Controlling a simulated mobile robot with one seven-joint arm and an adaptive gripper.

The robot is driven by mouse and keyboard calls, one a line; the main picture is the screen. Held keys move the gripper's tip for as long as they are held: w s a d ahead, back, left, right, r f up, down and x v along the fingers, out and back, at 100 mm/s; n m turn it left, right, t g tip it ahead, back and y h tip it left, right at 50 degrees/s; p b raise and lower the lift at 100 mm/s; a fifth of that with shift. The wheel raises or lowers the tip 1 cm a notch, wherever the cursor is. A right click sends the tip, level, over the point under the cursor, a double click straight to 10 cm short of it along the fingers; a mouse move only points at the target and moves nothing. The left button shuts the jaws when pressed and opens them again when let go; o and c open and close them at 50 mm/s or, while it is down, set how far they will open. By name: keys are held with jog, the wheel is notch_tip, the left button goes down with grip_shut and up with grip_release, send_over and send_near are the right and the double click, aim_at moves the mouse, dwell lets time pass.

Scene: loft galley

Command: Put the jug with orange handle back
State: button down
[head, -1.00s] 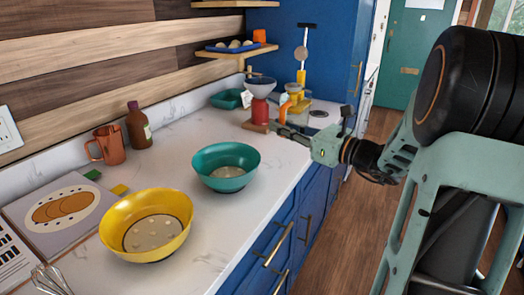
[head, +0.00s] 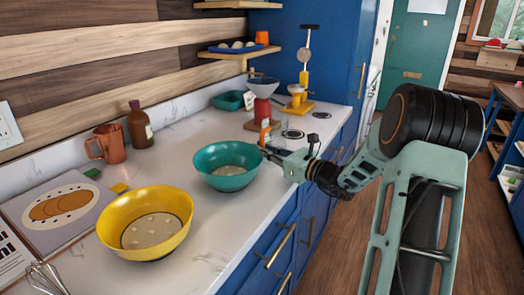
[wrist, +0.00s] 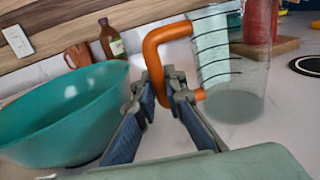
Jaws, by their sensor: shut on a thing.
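The jug with orange handle is a clear measuring jug (wrist: 230,75) with dark marks. It stands roughly upright at the right of the wrist view. My gripper (wrist: 164,98) is shut on its orange handle (wrist: 152,50), with a dark finger on each side. In the head view, my gripper (head: 268,150) is just right of the teal bowl, with the orange handle (head: 265,132) at its tip. The clear body is hard to make out there. I cannot tell whether the jug's base touches the counter.
A teal bowl (head: 226,182) is close to my gripper. A yellow bowl (head: 180,192) is nearer. A yellow stand (head: 297,108) is farther back. The front counter edge right of the yellow bowl is clear.

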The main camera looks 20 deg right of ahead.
jog(key=c, duration=2.5)
grip_release()
jog(key=shift+f, duration=0.15)
jog(key=o, duration=0.5)
jog(key=shift+r, duration=0.3)
jog(key=p+v, duration=0.1)
jog(key=v, duration=1.1)
jog(key=shift+f, duration=0.15)
jog(key=shift+s, duration=0.1)
jog(key=shift+f, duration=0.1)
